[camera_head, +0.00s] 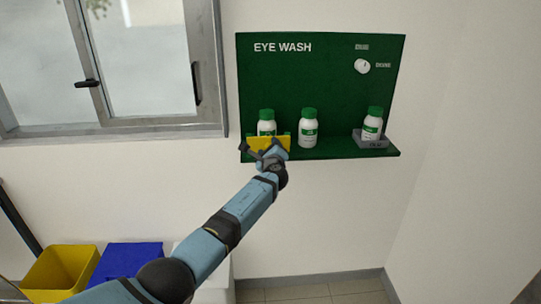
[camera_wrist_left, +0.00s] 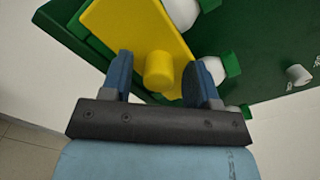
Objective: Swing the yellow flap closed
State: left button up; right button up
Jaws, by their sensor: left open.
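The yellow flap (camera_head: 268,143) is at the left end of the green eye wash shelf, in front of the lower part of the left bottle. In the left wrist view the flap (camera_wrist_left: 132,24) fills the upper middle, with a round yellow knob (camera_wrist_left: 160,70) standing out from it. I cannot tell its exact angle. My left gripper (camera_head: 262,151) is at the flap's front. Its open fingers (camera_wrist_left: 163,72) stand on either side of the knob, with gaps visible on both sides. My right gripper is in neither view.
The green eye wash board (camera_head: 320,85) carries a white dial (camera_head: 362,66). A middle bottle (camera_head: 308,128) and a right bottle (camera_head: 372,124) in a grey holder (camera_head: 371,141) stand on its shelf. A yellow bin (camera_head: 60,274) and a blue bin (camera_head: 128,259) are lower left.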

pick_arm(q)
jog(key=s+d+p, duration=0.1)
jog(key=s+d, duration=0.1)
jog(key=s, duration=1.1)
jog(key=shift+s+d, duration=0.2)
jog(key=shift+d, duration=0.1)
jog(key=s+a+f+n+g+h+p, duration=0.1)
jog(key=s+a+f+n+g, duration=0.2)
jog(key=s+f, duration=0.4)
jog(key=s+a+f+n+h+p, duration=0.1)
jog(key=s+a+f+n+h, duration=0.1)
jog(key=s+f+n, duration=0.35)
jog(key=s+a+f+n+g+h+p, duration=0.1)
jog(key=s+a+f+n+g, duration=0.15)
jog(key=s+f, duration=0.6)
jog(key=s+a+n+h, duration=0.1)
jog(key=s+a+n, duration=0.1)
jog(key=s, duration=0.6)
jog(key=s+a+f+n+p, duration=0.1)
jog(key=s+a+n, duration=0.1)
jog(key=s+n, duration=0.3)
jog(key=s+a+n+g+h, duration=0.1)
jog(key=s+a+n, duration=0.1)
jog(key=s, duration=0.9)
jog(key=shift+s+a+f+n+h, duration=0.2)
jog(key=shift+f+n+h, duration=0.1)
jog(key=shift+n, duration=0.6)
